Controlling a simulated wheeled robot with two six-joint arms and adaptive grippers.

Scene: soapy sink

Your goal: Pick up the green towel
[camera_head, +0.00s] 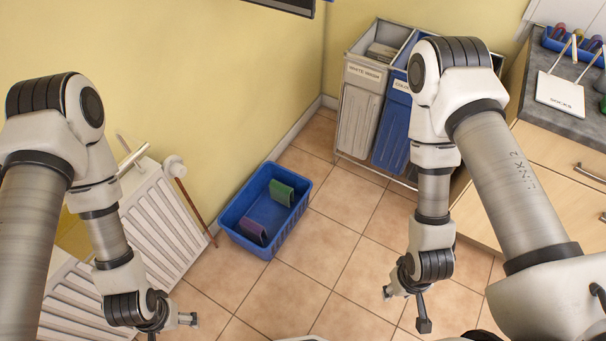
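The green towel (281,193) is folded and lies in the far end of a blue basket (262,252) on the tiled floor. A purple folded cloth (253,231) is in the near end of the same basket. My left gripper (172,328) is low in the view, in front of the radiator and to the left of the basket. It looks open and empty, with part of it near the bottom edge. My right gripper (406,309) is open and empty, to the right of the basket and well apart from it.
A white radiator (160,222) with a brown pipe stands along the left wall. A laundry sorter (361,124) with white and blue bags stands behind. The floor (325,248) between basket and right gripper is clear.

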